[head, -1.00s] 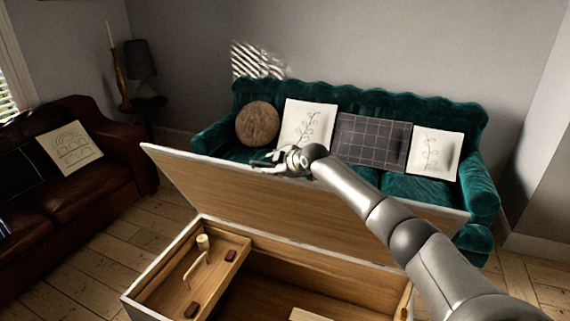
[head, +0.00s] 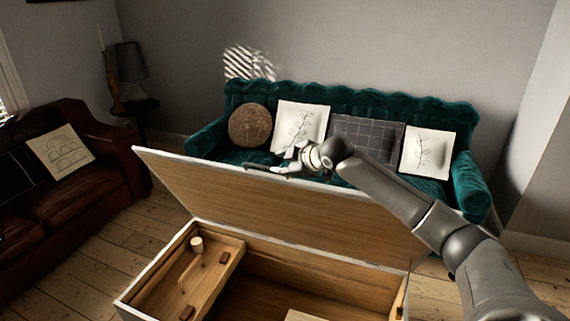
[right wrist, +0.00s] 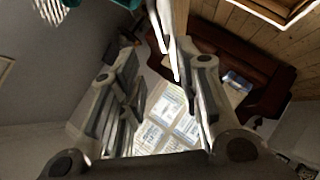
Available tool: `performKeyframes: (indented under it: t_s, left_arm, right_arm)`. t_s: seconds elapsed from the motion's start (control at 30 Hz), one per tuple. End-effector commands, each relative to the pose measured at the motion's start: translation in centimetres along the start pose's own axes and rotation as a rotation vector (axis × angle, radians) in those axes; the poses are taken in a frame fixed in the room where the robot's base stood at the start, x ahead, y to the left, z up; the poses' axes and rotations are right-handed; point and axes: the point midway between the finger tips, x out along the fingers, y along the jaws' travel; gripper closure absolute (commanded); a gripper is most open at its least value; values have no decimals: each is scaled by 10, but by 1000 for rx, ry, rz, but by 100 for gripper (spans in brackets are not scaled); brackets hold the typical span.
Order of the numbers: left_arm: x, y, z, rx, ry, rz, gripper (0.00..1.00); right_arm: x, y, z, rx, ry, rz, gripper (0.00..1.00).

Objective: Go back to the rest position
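My right gripper (head: 284,167) shows in the head view at the upper edge of the raised lid (head: 250,205) of a wooden chest. Its arm comes in from the lower right and passes in front of the lid. In the right wrist view the two fingers (right wrist: 165,105) are spread apart with nothing held between them. A pale edge, probably the lid's, runs in from the top of that view close to the fingers; I cannot tell if they touch. My left gripper is in neither view.
A brown leather sofa (head: 95,190) stands left. Bare floorboards (head: 150,225) lie between the chest and the brown sofa.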

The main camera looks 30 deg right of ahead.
Motion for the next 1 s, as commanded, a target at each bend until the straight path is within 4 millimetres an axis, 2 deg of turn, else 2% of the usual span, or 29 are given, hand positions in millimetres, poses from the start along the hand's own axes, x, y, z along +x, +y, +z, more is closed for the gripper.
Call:
performKeyframes:
  t_s: [0.5, 0.63, 0.77, 0.9, 0.97, 1.0]
  left_arm:
    - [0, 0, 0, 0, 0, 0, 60]
    - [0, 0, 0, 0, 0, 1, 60]
    - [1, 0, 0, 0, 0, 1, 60]
    - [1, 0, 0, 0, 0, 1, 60]
    - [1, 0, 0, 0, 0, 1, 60]
    - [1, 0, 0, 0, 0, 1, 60]
  right_arm:
    - [0, 0, 0, 1, 0, 0, 68]
    - [13, -14, 12, 30, -14, -9, 68]
    - [50, -62, 50, 119, -61, -34, 68]
    - [90, -141, 109, 241, -140, -67, 68]
    - [100, -178, 134, 285, -177, -81, 68]
    - [106, -203, 151, 314, -202, -91, 68]
